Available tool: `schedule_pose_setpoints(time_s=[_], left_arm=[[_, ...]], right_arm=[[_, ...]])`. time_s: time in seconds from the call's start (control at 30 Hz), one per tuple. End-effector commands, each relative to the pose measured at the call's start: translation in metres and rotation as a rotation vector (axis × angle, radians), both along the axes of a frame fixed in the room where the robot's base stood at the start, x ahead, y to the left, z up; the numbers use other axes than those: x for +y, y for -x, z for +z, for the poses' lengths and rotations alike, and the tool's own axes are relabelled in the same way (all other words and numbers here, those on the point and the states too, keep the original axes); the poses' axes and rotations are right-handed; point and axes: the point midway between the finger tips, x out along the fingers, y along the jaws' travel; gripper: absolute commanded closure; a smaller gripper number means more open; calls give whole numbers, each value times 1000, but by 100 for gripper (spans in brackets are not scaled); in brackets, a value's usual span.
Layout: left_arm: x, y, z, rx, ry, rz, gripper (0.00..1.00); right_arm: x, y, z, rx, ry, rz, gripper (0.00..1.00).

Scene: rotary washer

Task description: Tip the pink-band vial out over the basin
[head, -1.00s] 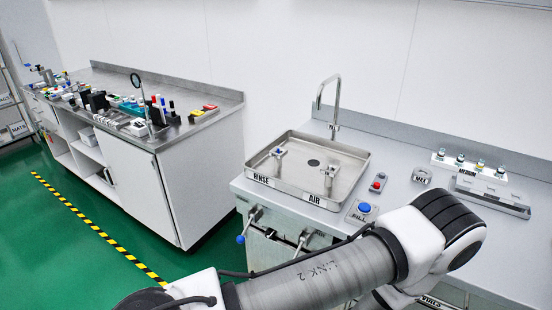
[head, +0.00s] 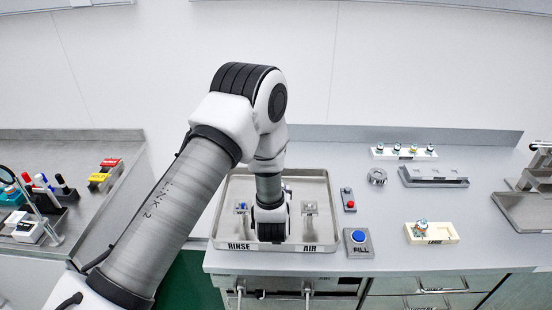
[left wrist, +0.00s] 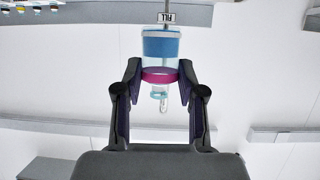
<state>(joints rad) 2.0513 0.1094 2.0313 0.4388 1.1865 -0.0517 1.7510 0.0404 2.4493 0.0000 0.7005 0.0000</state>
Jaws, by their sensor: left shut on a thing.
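The pink-band vial (left wrist: 159,75) is between the fingers of my left gripper (left wrist: 160,88), which is shut on it. It is clear with a blue section above the band in the left wrist view; I cannot tell which way its mouth faces. In the head view my left arm reaches over the steel basin (head: 318,190), its wrist low above the middle. The vial and fingers are hidden there behind the wrist. The basin's front carries RINSE and AIR labels, with a small fitting on each side inside. My right gripper is not in view.
Right of the basin are a red button (head: 350,204) and a blue FILL button (head: 358,237). A cream block (head: 446,233) holds one vial. A white rack (head: 381,154) with several vials stands behind a grey holder (head: 434,181). A bench (head: 110,200) with tools lies left.

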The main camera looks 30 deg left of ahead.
Motion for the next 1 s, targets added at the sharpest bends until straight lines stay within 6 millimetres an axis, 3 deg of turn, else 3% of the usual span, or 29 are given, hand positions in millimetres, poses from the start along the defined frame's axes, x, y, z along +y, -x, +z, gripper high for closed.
schedule_pose_setpoints(time_s=[0.03, 0.17, 1.0], left_arm=[[6, -3, 12, -2, 0, 17, 95], [13, -5, 13, -10, 18, 36, 95], [21, 1, 3, -452, 764, 36, 95]], right_arm=[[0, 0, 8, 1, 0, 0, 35], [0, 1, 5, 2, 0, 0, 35], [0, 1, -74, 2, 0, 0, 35]])
